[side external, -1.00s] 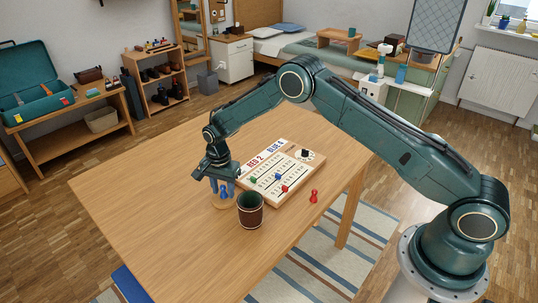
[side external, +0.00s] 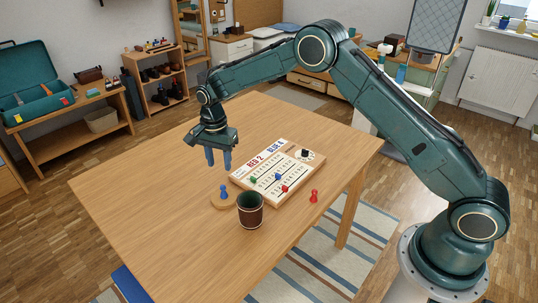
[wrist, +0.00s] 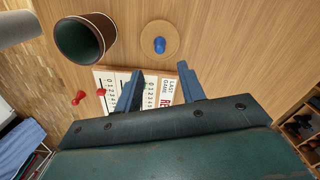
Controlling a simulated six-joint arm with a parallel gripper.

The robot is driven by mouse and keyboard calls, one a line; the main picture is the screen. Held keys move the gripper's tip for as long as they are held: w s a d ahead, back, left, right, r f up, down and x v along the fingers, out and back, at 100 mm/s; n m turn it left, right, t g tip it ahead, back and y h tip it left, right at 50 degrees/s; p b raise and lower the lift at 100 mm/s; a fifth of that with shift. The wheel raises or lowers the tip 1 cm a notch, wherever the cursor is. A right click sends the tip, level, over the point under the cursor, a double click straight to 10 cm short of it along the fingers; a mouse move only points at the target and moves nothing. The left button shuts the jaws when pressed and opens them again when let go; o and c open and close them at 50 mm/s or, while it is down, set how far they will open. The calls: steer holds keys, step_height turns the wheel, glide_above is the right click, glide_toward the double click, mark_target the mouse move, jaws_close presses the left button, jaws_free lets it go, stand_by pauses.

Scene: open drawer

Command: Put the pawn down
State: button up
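A blue pawn (side external: 223,191) stands upright on a round wooden disc (side external: 222,203) on the table. In the wrist view the same pawn (wrist: 160,45) shows from above on the disc (wrist: 173,29). My gripper (side external: 218,167) is above the table, higher than the pawn and clear of it. Its two blue fingers point down with an empty gap between them. The wrist view shows the fingertips (wrist: 161,69) apart, with nothing held.
A dark cup (side external: 250,212) with a brown band stands beside the disc. A scoreboard (side external: 272,176) with coloured pegs lies behind it. A red pawn (side external: 314,196) stands right of the board. The table's (side external: 140,190) left part is clear.

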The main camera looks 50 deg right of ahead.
steer(key=shift+r, duration=0.6)
steer(key=s+d+r+n+t, duration=0.1)
steer(key=s+d+r+n, duration=0.15)
steer(key=s+r, duration=0.7)
steer(key=s+d+r+n+t, duration=0.2)
steer(key=s+r+n, duration=0.3)
steer(key=r, duration=0.7)
steer(key=s+d+n+t, duration=0.1)
steer(key=s+n, duration=0.2)
steer(key=s, duration=1)
steer(key=s+d+r+n+t, duration=0.1)
steer(key=s+n, duration=0.2)
steer(key=s, duration=0.9)
steer(key=shift+s+d+r+t, duration=0.15)
steer(key=shift+s+r+t, duration=0.1)
steer(key=shift+s+t, duration=0.1)
